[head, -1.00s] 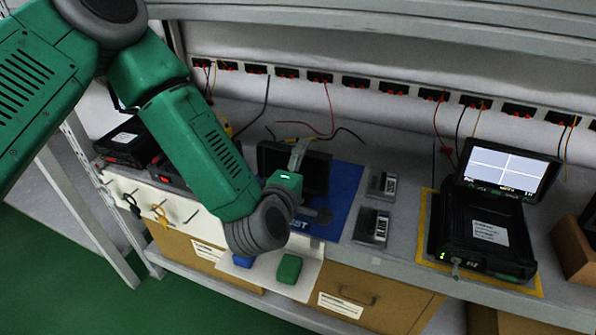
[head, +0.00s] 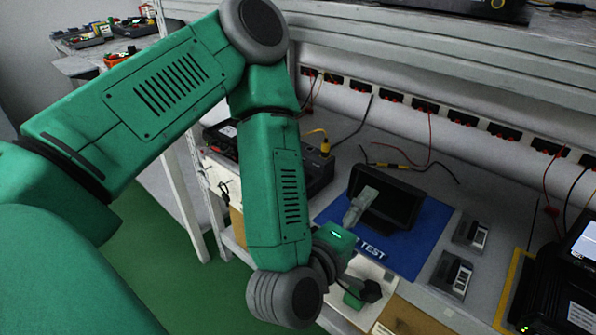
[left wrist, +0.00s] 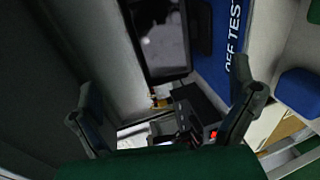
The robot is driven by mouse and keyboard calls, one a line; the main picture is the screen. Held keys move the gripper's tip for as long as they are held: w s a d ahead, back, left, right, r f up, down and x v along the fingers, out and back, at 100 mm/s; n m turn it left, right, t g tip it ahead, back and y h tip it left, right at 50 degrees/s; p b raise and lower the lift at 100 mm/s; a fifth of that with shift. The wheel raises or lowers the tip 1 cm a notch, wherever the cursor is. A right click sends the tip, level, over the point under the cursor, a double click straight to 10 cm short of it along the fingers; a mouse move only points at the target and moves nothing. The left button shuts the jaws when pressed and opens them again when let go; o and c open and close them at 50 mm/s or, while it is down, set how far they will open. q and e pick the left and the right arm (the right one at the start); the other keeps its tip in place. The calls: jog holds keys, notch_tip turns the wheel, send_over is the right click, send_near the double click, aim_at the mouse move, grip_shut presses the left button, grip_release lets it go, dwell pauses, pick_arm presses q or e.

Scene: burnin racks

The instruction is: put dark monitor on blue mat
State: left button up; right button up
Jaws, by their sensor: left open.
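The dark monitor (head: 397,207) stands upright at the back left of the blue mat (head: 432,231), overlapping it in the head view. Its foot is mostly hidden, so I cannot tell how fully it rests on the mat. My left gripper (head: 372,243) is open and empty, in front of the monitor, with one finger across its lower left in the picture. In the left wrist view the monitor's screen (left wrist: 160,38) lies beyond the spread fingers (left wrist: 163,105), beside the lettered mat (left wrist: 222,65). My right gripper is not in view.
Two small grey devices (head: 453,272) lie right of the mat. A black unit with a lit screen (head: 585,245) sits on a yellow-edged mat at far right. A black box (head: 318,172) stands left of the monitor. Cables and a socket strip (head: 425,105) run behind.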

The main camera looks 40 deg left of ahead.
pick_arm(q)
jog(key=s+f+m+g, duration=0.1)
jog(key=f+m, duration=0.1)
jog(key=f, duration=0.1)
jog(key=s+f+m+g+h, duration=0.1)
jog(key=s+f+m, duration=0.1)
jog(key=f, duration=0.1)
jog(key=s+f+m+g+h, duration=0.1)
jog(key=f+m+g, duration=0.1)
jog(key=f, duration=0.2)
jog(key=shift+s+d+m, duration=0.1)
jog(key=shift+s+m, duration=0.25)
jog(key=shift+m, duration=0.05)
jog(key=s+f+m+g, duration=0.1)
jog(key=s+f+m, duration=0.1)
jog(key=f, duration=0.1)
jog(key=s+f+m+g, duration=0.1)
jog(key=shift+s+a+f+g, duration=0.3)
jog(key=shift+a, duration=0.05)
jog(key=s+a+f+m+g+y, duration=0.1)
jog(key=s+a+f+m+g, duration=0.3)
jog(key=s, duration=0.3)
jog(key=s+a+f+m+g+y, duration=0.1)
jog(key=s+a+f+m+g, duration=0.3)
jog(key=s+a, duration=0.2)
jog(key=shift+s+a+m, duration=0.15)
jog(key=shift+s+m, duration=0.25)
jog(key=shift+s, duration=0.05)
